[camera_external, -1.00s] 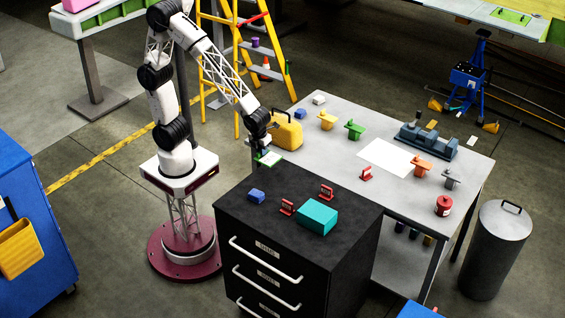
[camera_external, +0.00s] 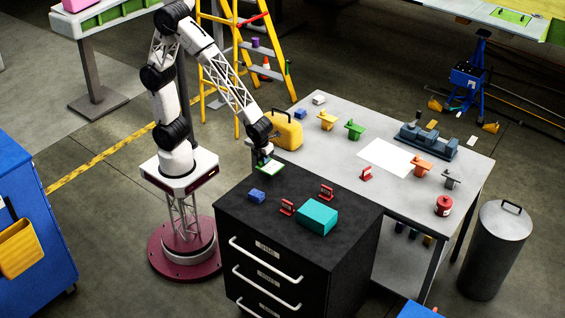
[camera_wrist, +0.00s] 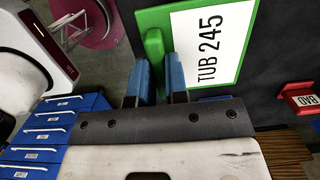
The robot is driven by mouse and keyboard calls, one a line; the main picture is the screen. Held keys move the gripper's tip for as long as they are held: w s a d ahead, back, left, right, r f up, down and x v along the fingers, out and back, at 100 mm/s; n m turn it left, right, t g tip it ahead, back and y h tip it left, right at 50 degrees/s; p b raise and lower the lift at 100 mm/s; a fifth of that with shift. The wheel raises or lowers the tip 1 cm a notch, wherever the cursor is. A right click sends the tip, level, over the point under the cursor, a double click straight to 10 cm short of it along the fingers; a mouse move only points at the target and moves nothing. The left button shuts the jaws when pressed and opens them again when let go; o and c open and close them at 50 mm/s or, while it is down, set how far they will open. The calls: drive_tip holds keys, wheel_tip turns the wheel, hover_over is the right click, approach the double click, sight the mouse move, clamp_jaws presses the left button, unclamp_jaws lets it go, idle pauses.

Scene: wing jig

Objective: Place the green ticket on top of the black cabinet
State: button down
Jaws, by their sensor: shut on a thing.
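The green ticket (camera_external: 270,168) is at the back corner of the black cabinet (camera_external: 340,195), at or just above its top; I cannot tell whether it touches. In the wrist view the ticket (camera_wrist: 206,47) is a green-framed white card reading "TUB 245", lying flat over the dark cabinet top (camera_wrist: 276,55). My gripper (camera_external: 265,159) is shut on the ticket's green grip tab (camera_wrist: 153,48). Its two blue fingers (camera_wrist: 157,78) stand on either side of the tab in the wrist view.
On the cabinet top are a blue block (camera_external: 256,196), two red tags (camera_external: 288,207) (camera_external: 326,192) and a teal box (camera_external: 317,217). A yellow canister (camera_external: 286,131) stands close behind my gripper on the grey table (camera_external: 335,150).

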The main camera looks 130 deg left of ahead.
hover_over(293, 182)
drive_tip(key=shift+d+f, duration=0.1)
drive_tip(key=shift+f, duration=0.65)
drive_tip(key=shift+f, duration=1.75)
drive_tip(key=shift+f, duration=0.1)
drive_tip(key=c, duration=1.6)
unclamp_jaws()
drive_tip(key=o, duration=0.5)
drive_tip(key=r, duration=0.4)
drive_tip(key=d+r, duration=0.1)
drive_tip(key=r, duration=0.7)
drive_tip(key=shift+d+r, duration=0.1)
drive_tip(key=shift+d, duration=0.15)
